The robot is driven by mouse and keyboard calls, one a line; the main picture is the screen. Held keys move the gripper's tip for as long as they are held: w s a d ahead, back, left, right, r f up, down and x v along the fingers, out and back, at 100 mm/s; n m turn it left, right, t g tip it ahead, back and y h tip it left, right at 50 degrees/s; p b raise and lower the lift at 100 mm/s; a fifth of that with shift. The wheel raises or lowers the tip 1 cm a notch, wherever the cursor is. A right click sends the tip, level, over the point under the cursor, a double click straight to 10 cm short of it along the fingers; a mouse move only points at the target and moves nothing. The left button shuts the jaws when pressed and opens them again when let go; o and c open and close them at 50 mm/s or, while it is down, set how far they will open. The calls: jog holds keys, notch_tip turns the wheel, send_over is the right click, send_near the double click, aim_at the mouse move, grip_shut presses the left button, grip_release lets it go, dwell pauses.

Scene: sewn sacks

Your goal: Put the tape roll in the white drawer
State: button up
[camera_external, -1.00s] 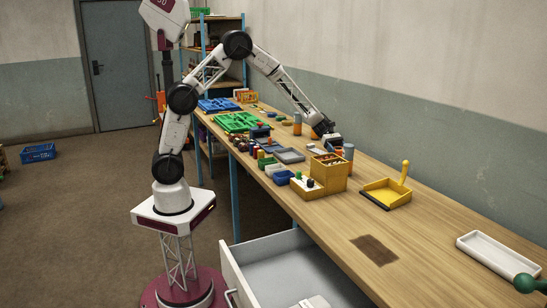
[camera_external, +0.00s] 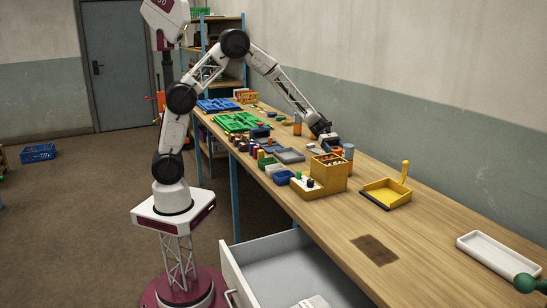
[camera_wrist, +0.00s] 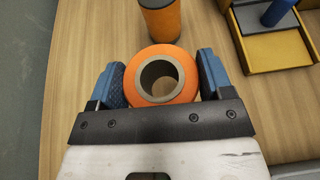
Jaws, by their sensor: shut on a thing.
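The orange tape roll (camera_wrist: 186,83) with a grey-brown core sits between the blue fingers of my gripper (camera_wrist: 162,82) in the wrist view. My gripper is shut on it. In the external view my gripper (camera_external: 335,146) is low over the far side of the workbench, and the roll is small and mostly hidden there. I cannot tell whether the roll touches the bench. The white drawer (camera_external: 226,272) is pulled open below the bench's front edge, with a pale object (camera_external: 313,302) inside near the picture's bottom edge.
An orange cylinder (camera_wrist: 160,22) stands just beyond the roll. A yellow organiser box (camera_external: 330,183) and yellow dustpan (camera_external: 386,196) are nearby. A white tray (camera_external: 497,255) lies at the right. The bench's middle right is mostly clear.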

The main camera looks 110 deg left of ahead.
aim_at(335, 148)
notch_tip(335, 148, up, 18)
jog(key=w+d+m+g+h, duration=0.1)
jog(key=w+d, duration=0.2)
jog(key=d, duration=1.5)
jog(key=w+d+m+g+h, duration=0.1)
jog(key=w+d+m, duration=0.1)
jog(key=d, duration=1.7)
jog(key=s+d+m+g, duration=0.1)
jog(key=s+d, duration=0.3)
jog(key=d, duration=0.7)
jog(key=s+d+m+g+h, duration=0.1)
jog(key=s+d, duration=0.3)
jog(key=d, duration=0.7)
jog(key=s+d+g, duration=0.2)
jog(key=s+d, duration=0.2)
jog(key=d, duration=0.7)
notch_tip(335, 148, down, 24)
jog(key=shift+f, duration=0.2)
jog(key=shift+s+f, duration=0.1)
